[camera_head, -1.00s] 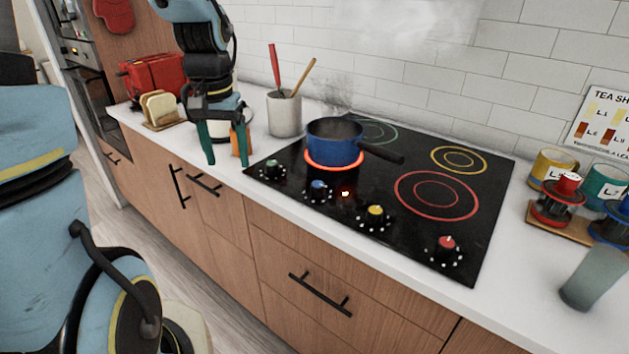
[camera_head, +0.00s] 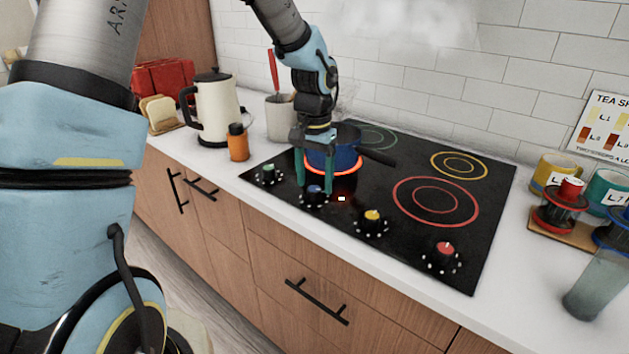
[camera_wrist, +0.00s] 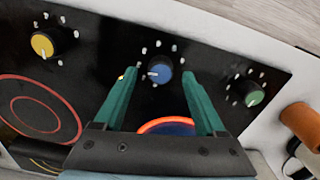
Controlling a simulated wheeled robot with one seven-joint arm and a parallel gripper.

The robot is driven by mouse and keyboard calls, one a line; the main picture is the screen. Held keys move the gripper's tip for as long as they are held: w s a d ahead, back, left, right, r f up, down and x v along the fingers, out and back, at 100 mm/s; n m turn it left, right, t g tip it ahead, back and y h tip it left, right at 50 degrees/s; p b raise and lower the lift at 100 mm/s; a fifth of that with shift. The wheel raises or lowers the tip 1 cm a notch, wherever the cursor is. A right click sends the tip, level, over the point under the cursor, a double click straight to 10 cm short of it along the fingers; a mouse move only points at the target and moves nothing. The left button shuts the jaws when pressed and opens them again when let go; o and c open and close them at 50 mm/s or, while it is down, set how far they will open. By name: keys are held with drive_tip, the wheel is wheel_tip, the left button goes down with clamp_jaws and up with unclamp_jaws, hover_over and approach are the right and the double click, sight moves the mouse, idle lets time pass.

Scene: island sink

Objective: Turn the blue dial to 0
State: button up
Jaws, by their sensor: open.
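The blue dial (camera_head: 313,192) sits on the black cooktop, in front of the glowing burner. In the wrist view the blue dial (camera_wrist: 159,70) lies between and just beyond my two green fingertips, with a pale pointer mark on its left side and white dots around it. My gripper (camera_head: 315,190) points down over the dial and is open, one finger on each side. The wrist view shows my gripper (camera_wrist: 160,75) apart from the dial on both sides; whether the fingertips are at its height I cannot tell.
A blue pot (camera_head: 335,152) stands on the lit burner just behind my gripper, its black handle pointing right. Green (camera_head: 268,173), yellow (camera_head: 372,220) and red (camera_head: 445,252) dials flank the blue one.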

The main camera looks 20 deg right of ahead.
drive_tip(key=shift+f, duration=0.8)
drive_tip(key=shift+c, duration=0.2)
clamp_jaws()
